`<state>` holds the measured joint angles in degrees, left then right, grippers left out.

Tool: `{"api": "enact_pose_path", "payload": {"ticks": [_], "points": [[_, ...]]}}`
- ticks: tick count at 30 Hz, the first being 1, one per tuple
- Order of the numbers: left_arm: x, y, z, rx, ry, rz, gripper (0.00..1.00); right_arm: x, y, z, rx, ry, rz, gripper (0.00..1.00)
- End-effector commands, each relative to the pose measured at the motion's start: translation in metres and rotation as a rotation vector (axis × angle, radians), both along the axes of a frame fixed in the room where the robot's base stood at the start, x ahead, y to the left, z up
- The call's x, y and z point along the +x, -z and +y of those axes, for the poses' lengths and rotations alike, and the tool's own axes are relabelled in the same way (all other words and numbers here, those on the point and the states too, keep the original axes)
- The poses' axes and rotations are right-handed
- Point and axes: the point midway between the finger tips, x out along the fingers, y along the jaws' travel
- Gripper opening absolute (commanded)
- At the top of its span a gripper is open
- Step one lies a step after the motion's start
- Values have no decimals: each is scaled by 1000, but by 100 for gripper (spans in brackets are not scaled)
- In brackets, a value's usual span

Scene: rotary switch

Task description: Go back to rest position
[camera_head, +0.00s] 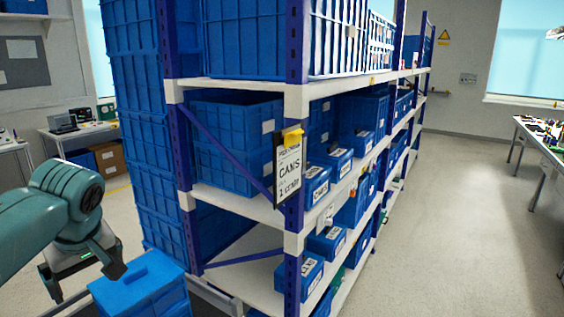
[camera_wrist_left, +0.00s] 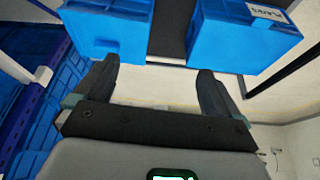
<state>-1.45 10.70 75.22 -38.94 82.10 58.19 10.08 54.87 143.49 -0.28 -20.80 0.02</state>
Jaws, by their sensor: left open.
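My left gripper (camera_head: 83,278) is at the lower left of the head view, at the end of my green-grey arm. It is open, and its two dark fingers also show apart in the left wrist view (camera_wrist_left: 158,72), with nothing between them. A blue bin (camera_head: 143,284) is just below and right of the gripper in the head view; I cannot tell the exact gap. Two blue bins, one at the left (camera_wrist_left: 108,25) and one labelled at the right (camera_wrist_left: 243,32), lie beyond the fingertips in the wrist view. My right gripper is not in view. I cannot make out a rotary switch with certainty.
A blue-and-white shelf rack (camera_head: 296,100) full of blue bins fills the middle, with a CANS sign (camera_head: 288,172) on its near post. A desk with a laptop (camera_head: 62,123) stands at the left. The right-hand floor (camera_head: 450,200) is clear up to a table (camera_head: 545,140).

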Motion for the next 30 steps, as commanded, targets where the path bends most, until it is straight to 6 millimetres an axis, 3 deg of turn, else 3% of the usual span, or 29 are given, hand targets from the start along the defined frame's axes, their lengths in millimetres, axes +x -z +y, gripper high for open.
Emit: {"api": "enact_pose_path", "payload": {"ticks": [3, 11, 17, 20, 23, 26, 30], "points": [[1, 0, -1, 0, 1, 0, 97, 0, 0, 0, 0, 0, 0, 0], [34, 71, -35, -49, 199, 56, 97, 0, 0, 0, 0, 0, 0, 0], [49, 137, -70, -113, 364, 95, 97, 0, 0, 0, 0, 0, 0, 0], [50, 182, -94, -165, 462, 117, 97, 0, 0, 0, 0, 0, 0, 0], [41, 242, -126, -240, 577, 140, 97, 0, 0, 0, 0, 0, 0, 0], [16, 312, -165, -341, 696, 154, 97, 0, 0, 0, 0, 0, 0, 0], [-45, 398, -216, -470, 804, 150, 97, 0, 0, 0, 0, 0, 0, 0]]}}
